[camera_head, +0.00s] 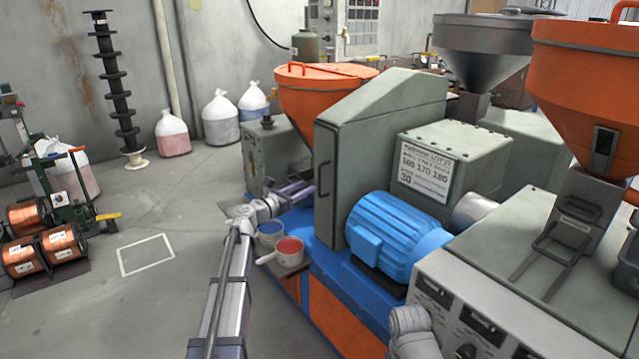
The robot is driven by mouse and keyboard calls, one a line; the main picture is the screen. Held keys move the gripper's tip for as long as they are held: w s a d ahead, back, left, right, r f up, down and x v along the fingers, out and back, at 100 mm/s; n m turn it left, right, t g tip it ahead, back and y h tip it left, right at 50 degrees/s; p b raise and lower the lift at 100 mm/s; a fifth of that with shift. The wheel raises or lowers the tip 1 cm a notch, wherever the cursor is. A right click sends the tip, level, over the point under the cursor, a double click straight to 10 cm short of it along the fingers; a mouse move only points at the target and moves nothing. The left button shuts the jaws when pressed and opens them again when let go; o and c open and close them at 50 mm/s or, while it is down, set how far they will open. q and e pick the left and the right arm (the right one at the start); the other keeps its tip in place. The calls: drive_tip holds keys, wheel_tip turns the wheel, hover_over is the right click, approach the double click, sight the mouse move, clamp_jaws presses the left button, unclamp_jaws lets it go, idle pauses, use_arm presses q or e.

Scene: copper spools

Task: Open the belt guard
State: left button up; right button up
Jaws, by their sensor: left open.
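The belt guard (352,150) is a tall grey-green metal cover with a sloped top on the blue machine base, left of the blue motor. A dark handle (323,180) is on its left-facing side. It appears closed. My left arm reaches up from the bottom, and my left gripper (297,190) is just left of the guard, near the handle. The gripper is open, but small and partly lost against the machine; I cannot tell whether it touches the handle. My right gripper is out of view.
The blue motor (393,238) and a control panel (478,322) are to the right. Orange hoppers rise behind and at right. Copper spools (42,246) stand left; open floor lies between.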

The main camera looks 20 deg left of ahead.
sight(319, 181)
use_arm(q)
drive_tip(key=x, duration=0.7)
drive_tip(key=shift+w+d, duration=0.15)
drive_tip(key=shift+w, duration=0.15)
clamp_jaws()
drive_tip(key=shift+s, duration=0.1)
idle(1.0)
